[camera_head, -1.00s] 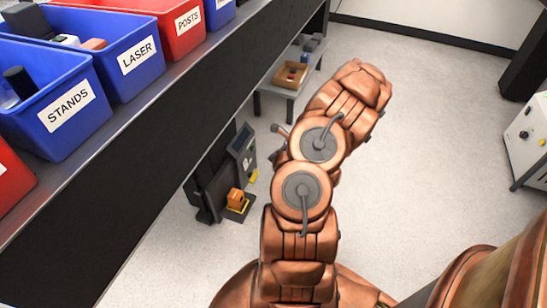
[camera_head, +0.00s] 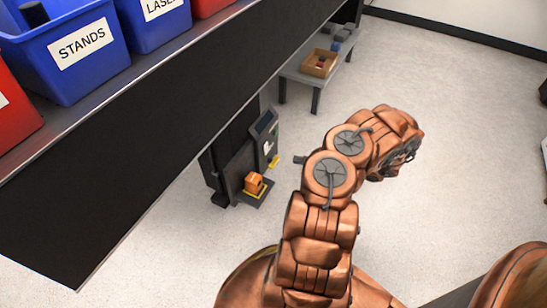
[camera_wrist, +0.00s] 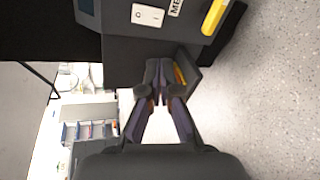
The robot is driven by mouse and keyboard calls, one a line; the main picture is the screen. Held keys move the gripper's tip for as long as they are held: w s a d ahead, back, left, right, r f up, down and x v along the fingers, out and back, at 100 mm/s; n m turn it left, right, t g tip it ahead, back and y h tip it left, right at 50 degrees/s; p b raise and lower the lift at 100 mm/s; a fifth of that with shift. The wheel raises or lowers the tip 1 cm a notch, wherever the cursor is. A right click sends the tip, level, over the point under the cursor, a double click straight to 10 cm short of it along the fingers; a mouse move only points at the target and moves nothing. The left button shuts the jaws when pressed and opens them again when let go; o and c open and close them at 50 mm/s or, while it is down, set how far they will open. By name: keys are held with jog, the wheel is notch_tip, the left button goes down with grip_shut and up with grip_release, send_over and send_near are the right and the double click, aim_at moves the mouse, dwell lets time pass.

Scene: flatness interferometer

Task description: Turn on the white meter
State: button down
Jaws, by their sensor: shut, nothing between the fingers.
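A white rocker switch (camera_wrist: 147,14) marked with O and I sits on a dark grey panel at the top of the wrist view. Beside it is a white label (camera_wrist: 175,6) of which only "ME" reads; the rest is cut off. My gripper (camera_wrist: 158,68) is shut and empty, with its fingertips below the switch in that picture and apart from it as far as I can tell. In the head view the dark console (camera_head: 265,135) with a small screen stands low beside the black bench side; its switch is too small to make out.
A yellow bar (camera_wrist: 214,16) juts from the panel near the label. An orange block (camera_head: 254,183) sits on a base below the console. A grey side table (camera_head: 300,75) bears a brown tray (camera_head: 319,63). Blue bins (camera_head: 65,50) line the bench top.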

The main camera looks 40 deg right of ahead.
aim_at(268, 151)
jog(key=m, duration=0.1)
jog(key=s+d+f+m+t, duration=0.1)
jog(key=s+m+t+b, duration=0.1)
jog(key=m, duration=0.1)
jog(key=shift+d+f+h, duration=0.2)
jog(key=shift+f+h, duration=0.1)
jog(key=b+x, duration=0.5)
jog(key=x, duration=0.8)
jog(key=shift+w+a+b, duration=0.1)
jog(key=shift+b, duration=0.3)
jog(key=shift+w+a, duration=0.1)
jog(key=shift+w, duration=0.25)
jog(key=shift+w, duration=0.1)
